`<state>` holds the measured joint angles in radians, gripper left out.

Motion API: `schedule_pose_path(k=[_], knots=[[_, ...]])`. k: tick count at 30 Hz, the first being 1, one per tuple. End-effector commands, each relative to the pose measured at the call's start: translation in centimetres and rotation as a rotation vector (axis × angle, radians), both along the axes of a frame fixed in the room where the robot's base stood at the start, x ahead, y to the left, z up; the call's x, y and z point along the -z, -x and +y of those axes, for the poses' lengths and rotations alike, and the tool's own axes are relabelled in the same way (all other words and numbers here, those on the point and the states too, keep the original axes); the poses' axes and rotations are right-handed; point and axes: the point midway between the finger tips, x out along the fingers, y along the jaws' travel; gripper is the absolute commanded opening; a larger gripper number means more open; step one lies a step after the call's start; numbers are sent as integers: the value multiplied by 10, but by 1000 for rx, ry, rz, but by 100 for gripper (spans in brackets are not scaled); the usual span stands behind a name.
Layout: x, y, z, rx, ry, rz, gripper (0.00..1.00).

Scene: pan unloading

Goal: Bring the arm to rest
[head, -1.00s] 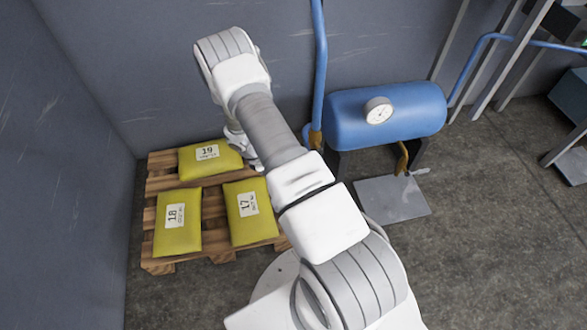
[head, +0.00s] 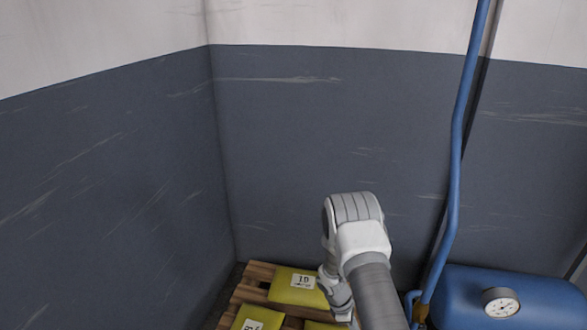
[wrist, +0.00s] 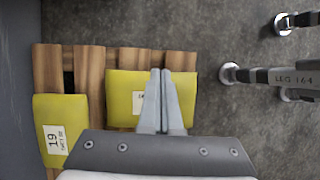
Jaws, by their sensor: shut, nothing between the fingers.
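My gripper (wrist: 158,75) shows in the wrist view with its two fingers together and nothing between them. It points down over the yellow bag (wrist: 121,88) on the wooden pallet (wrist: 90,68), covering part of that bag; I cannot tell the height. A second yellow bag with label 19 (wrist: 45,105) lies at the left. The gripper fingers cannot be made out there.
A blue tank with a gauge (head: 535,302) stands right of my arm, with a blue pipe (head: 462,130) rising along the wall. Grey walls (head: 110,180) close the corner behind the pallet. Tank legs (wrist: 285,76) stand right of the pallet in the wrist view.

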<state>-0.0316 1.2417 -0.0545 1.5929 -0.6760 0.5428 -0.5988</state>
Motion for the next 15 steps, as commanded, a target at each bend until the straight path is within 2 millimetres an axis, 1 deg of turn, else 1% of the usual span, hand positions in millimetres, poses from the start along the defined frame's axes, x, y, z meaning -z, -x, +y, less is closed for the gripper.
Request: schedule_pose_path(k=[5, 6, 7, 9, 11, 12, 14, 15], knots=[[-61, -19, 4, 89, -6, -81, 0], [-78, -23, 5, 117, -7, -104, 0], [-92, -24, 6, 138, -10, -120, 0], [-122, -27, 8, 189, -18, -158, 0], [-148, -29, 10, 231, -24, -191, 0], [-165, -29, 11, 260, -30, -213, 0], [-190, -28, 14, 302, -40, -245, 0], [-206, -26, 15, 329, -46, -264, 0]])
